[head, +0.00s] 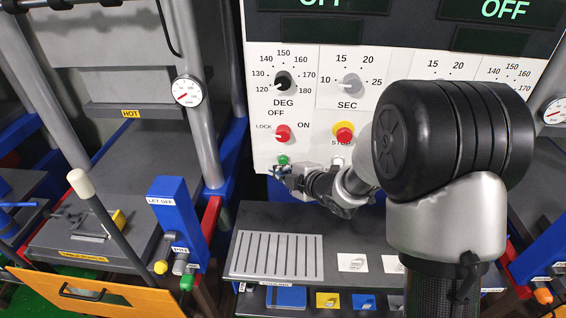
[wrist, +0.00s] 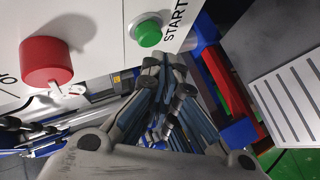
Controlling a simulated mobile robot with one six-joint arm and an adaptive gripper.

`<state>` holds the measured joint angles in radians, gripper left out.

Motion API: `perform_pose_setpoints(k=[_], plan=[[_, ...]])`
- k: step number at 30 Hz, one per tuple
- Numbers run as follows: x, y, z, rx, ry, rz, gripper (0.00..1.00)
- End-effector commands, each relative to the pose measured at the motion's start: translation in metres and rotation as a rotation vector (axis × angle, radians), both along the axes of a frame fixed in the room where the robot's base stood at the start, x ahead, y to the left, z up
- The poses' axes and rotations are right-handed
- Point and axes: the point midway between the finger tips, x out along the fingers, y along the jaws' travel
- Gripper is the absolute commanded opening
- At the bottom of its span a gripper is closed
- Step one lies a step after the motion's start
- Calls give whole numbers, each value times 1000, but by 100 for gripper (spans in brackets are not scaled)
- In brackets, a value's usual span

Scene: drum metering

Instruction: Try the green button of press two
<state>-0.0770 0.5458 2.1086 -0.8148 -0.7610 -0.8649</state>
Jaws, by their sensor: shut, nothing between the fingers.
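A green button (head: 283,160) sits low on the left of the white control panel (head: 312,115), under a red LOCK/OFF/ON knob (head: 283,133). In the wrist view the green button (wrist: 150,34) has a pale collar and the word START beside it. My gripper (head: 277,171) is just below the button in the head view. In the wrist view my gripper (wrist: 165,62) has its fingers together and empty, with the tips just short of the button in the picture. I cannot tell the exact gap. No press number is readable.
A red stop button on yellow (head: 344,131) is to the right on the panel. In the wrist view the red knob (wrist: 47,62) is close by on the left. A grey shelf with a slatted plate (head: 277,257) lies below. A blue LET OFF post (head: 176,222) stands left.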

Motion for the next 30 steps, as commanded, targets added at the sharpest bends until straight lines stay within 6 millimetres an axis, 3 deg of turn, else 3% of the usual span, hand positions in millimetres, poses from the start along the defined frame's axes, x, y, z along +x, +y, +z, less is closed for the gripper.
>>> perform_pose_setpoints(k=[30], plan=[[10,0,0,0,0,0,0]])
